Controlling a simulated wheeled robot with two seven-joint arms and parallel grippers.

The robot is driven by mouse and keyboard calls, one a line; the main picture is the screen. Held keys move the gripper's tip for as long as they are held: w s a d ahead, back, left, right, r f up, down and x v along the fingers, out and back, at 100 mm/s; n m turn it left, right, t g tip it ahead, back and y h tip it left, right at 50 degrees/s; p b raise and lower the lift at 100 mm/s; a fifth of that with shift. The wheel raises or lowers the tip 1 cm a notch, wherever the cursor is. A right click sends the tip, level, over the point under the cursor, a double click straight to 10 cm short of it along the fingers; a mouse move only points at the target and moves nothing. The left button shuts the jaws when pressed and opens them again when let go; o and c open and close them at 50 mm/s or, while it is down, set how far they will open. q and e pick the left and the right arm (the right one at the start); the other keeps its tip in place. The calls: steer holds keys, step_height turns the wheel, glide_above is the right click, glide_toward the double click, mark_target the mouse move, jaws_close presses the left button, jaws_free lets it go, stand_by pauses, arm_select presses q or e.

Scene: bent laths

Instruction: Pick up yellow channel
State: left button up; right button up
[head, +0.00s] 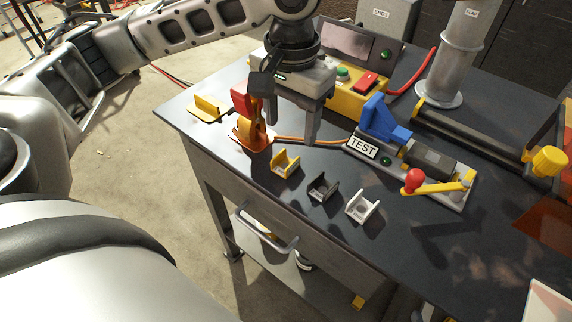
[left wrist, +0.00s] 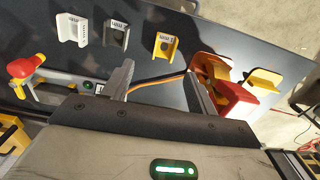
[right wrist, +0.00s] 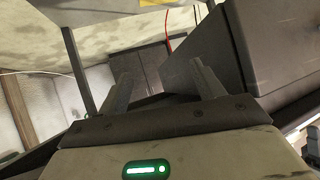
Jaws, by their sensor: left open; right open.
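The yellow channel (head: 286,164) is a small U-shaped piece near the front edge of the dark table. It also shows in the left wrist view (left wrist: 165,45), beyond the fingertips. My left gripper (head: 292,132) points down, open and empty, above the table behind the yellow channel and apart from it. It also shows in the left wrist view (left wrist: 160,76). My right gripper (right wrist: 161,75) is open and empty. It shows only in its own wrist view, beside grey furniture panels.
A black channel (head: 323,187) and a white channel (head: 362,207) stand right of the yellow one. An orange-red device (head: 247,128) is close to the left gripper. A yellow angle piece (head: 208,108) lies at the left corner. A TEST fixture (head: 430,165) stands right.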

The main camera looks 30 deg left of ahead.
mark_target(287, 164)
arm_select(q)
step_height(287, 164, down, 3)
steer(key=shift+r, duration=0.2)
steer(key=f, duration=0.1)
steer(key=f+b, duration=0.1)
steer(key=f, duration=0.3)
steer(key=shift+a, duration=0.35)
steer(key=c, duration=1.1)
